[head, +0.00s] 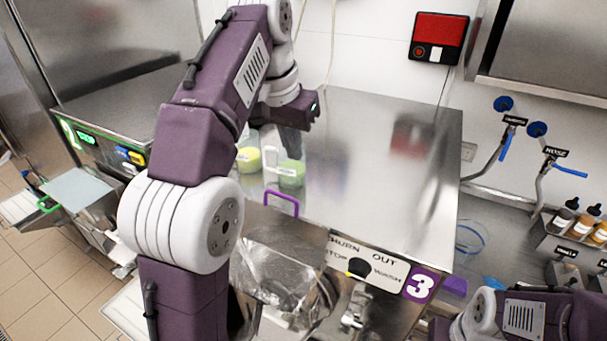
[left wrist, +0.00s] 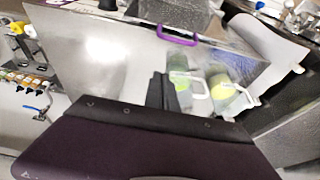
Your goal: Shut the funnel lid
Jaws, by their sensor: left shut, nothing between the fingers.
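The funnel lid (head: 296,225) is a steel plate with a purple handle (head: 282,196) on its upper edge, at the front of machine 3. It appears raised, with the shiny funnel (head: 278,272) below it, partly hidden by my left arm. The purple handle also shows at the top of the left wrist view (left wrist: 178,40). My left gripper (head: 292,142) is above the steel machine top, behind the handle and apart from it. Its dark fingers are shut and empty, and show in the left wrist view (left wrist: 162,92). My right gripper is out of the head view.
A yellow-green jug (head: 248,160) and a green jug (head: 291,173) stand on the machine top near my left gripper. The steel top (head: 380,180) is clear to their right. A control panel (head: 368,262) is right of the funnel. Hoses and bottles (head: 580,222) are at right.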

